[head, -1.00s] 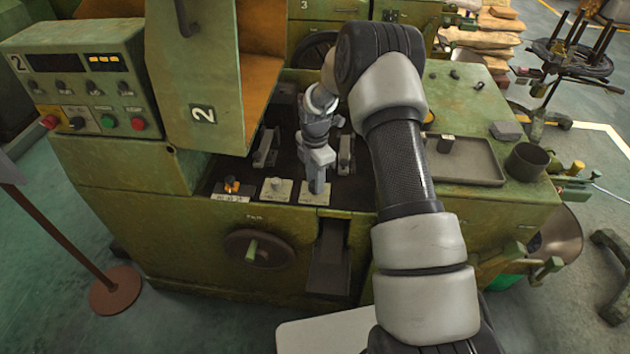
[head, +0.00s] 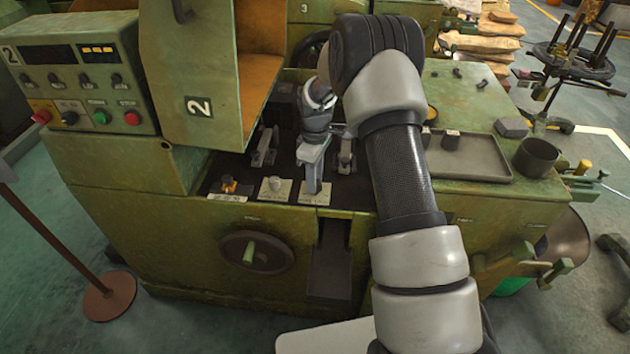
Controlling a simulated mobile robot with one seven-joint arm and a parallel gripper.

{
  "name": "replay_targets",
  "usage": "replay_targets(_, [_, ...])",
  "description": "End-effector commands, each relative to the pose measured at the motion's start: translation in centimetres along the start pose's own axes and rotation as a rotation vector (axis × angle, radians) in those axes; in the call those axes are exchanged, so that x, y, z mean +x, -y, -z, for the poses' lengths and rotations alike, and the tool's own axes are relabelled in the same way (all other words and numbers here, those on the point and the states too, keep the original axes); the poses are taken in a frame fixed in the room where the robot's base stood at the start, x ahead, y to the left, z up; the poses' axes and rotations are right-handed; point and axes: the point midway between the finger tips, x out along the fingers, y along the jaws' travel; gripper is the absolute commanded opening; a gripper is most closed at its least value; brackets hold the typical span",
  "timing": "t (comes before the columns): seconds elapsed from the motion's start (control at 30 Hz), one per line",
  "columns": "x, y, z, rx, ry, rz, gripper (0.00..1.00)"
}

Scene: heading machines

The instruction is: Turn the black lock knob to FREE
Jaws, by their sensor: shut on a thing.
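My gripper (head: 312,190) points down at the right one of three small plates on the front ledge of the green machine. It is shut at this pale plate (head: 325,196), and its fingers hide what they hold. The black lock knob itself does not show clearly; the place where the fingers close is the only spot on this plate where a knob could be hidden. The plate's lettering is too small to read.
The middle plate carries a pale knob (head: 275,184); the left has an orange and black knob (head: 229,185). Metal brackets (head: 265,147) stand behind. An open green door (head: 197,90) rises at left. A handwheel (head: 238,250) is below. A grey tray (head: 470,160) lies right.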

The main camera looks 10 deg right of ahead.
Motion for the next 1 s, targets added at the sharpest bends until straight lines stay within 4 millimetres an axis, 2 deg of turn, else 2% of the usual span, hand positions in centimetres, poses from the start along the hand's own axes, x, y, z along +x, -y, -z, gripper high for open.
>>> replay_targets(1.0, [-0.03,-0.02,0.05,0.963,0.000,-0.001,0.06])
